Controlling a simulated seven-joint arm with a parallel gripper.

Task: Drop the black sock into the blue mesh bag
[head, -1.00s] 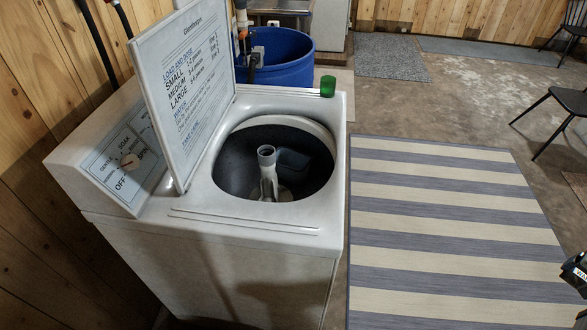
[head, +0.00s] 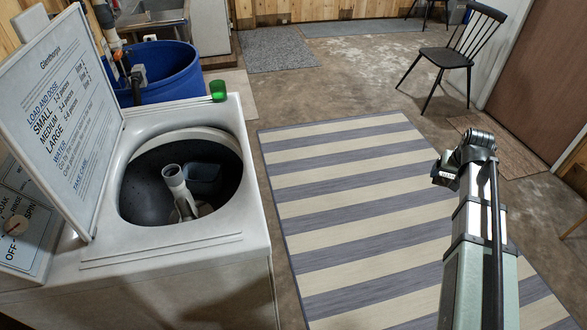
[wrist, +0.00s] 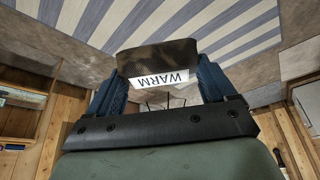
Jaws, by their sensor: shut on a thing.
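In the wrist view my gripper (wrist: 160,78) is shut, its blue fingers on either side of a dark folded thing (wrist: 158,52) with a white band reading WARM. In the head view my arm rises at the right over the striped rug, but the gripper's fingers and the sock cannot be made out clearly there. A dark blue-grey, open-looking thing (head: 203,178) lies inside the washer tub, beside the central post. I cannot tell whether it is the blue mesh bag.
The top-loading washer (head: 185,262) stands at the left with its lid (head: 68,115) raised. A green cup (head: 217,90) sits on its back corner. Behind is a blue barrel (head: 172,85). The striped rug (head: 345,200) is clear; a black chair (head: 452,55) stands beyond.

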